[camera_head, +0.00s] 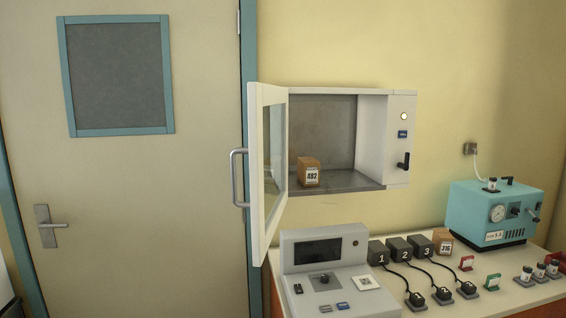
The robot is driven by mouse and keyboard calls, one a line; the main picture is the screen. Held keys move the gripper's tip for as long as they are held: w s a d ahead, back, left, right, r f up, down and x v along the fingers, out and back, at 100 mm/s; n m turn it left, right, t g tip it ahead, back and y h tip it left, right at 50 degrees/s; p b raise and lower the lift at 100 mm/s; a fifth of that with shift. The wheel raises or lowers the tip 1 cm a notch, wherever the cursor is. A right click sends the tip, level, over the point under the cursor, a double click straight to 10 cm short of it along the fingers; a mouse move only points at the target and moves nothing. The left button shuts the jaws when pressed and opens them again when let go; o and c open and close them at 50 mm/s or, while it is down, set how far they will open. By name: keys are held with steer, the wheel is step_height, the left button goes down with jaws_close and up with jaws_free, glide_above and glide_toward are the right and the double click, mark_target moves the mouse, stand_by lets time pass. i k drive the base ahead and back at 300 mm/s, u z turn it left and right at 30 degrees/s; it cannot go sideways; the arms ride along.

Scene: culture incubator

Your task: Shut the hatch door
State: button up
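The hatch door (256,170) is a white-framed panel with a glass pane, hinged at the left side of the white wall hatch (401,140). It stands wide open, swung out toward me. A grey bar handle (236,178) is on its outer face. Inside the hatch, a brown box labelled 492 (308,172) stands on the grey floor, left of the middle. My gripper is not in view.
Below the hatch, a bench (517,296) holds a grey console (322,262), numbered black blocks with cables (400,250), a brown box 316 (442,240), a teal device (489,215) and small jars. A closed room door (190,180) is at left.

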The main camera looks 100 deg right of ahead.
mark_target(259, 96)
steer(key=z, duration=2.45)
